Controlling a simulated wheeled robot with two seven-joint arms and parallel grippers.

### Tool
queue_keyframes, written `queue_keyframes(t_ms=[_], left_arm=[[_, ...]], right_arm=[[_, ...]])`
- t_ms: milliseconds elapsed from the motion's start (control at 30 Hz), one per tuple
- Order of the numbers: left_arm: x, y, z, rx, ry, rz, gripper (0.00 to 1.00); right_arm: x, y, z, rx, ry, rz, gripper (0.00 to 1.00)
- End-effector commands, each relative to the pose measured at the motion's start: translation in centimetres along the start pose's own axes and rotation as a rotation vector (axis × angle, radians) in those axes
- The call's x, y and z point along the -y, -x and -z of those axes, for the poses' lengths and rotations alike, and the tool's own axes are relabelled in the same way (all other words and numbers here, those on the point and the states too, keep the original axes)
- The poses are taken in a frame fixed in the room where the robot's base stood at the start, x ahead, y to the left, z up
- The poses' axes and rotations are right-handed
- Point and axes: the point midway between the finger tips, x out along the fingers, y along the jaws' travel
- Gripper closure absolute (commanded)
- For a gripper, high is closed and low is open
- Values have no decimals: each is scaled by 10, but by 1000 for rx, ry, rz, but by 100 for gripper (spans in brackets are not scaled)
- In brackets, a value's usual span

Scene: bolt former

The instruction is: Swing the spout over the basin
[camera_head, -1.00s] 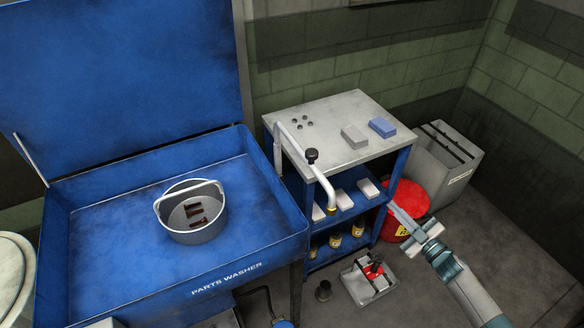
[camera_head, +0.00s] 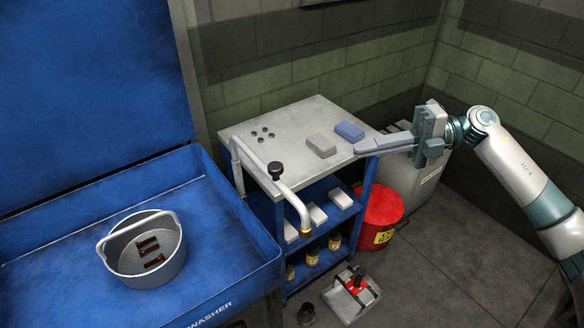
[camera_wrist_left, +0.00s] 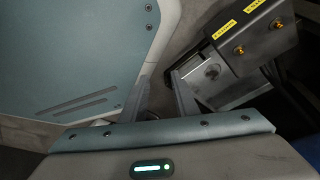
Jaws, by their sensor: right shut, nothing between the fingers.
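The white spout (camera_head: 270,178) is a bent pipe with a black knob (camera_head: 275,169) and a brass tip (camera_head: 305,232). It rises at the basin's right edge and reaches right, in front of the shelf cart, so its tip hangs outside the basin. The blue parts washer basin (camera_head: 215,225) is at the left. My right gripper (camera_head: 358,149) is shut and empty at the right side of the cart top, apart from the spout. My left gripper (camera_wrist_left: 168,98) shows in the left wrist view with its fingers apart and nothing between them.
A metal basket (camera_head: 112,262) with several brown parts sits in the basin. The cart top (camera_head: 300,115) carries a grey block (camera_head: 321,145), a blue block (camera_head: 349,131) and small dark pieces. A red bin (camera_head: 381,207) and a grey tray (camera_head: 340,310) stand on the floor.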

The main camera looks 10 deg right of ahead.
Motion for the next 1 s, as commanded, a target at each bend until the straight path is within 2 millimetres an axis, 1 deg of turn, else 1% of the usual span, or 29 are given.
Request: queue_keyframes(t_ms=[367, 567, 733, 867, 900, 1000], left_arm=[[0, 0, -1, 1, 1, 0, 73], [1, 2, -7, 16, 0, 1, 73], [3, 7, -22, 55, 0, 3, 73], [5, 13, -36, 88, 0, 5, 73], [6, 15, -42, 103, 0, 6, 73], [12, 21, -68, 167, 2, 14, 73]], right_arm=[[-1, 0, 1, -2, 3, 4, 100], [-1, -5, 1, -3, 3, 3, 100], [-2, -16, 1, -4, 3, 2, 100], [-3, -29, 1, -3, 3, 1, 100], [-3, -33, 1, -4, 3, 1, 100], [-3, -44, 1, -4, 2, 1, 100]])
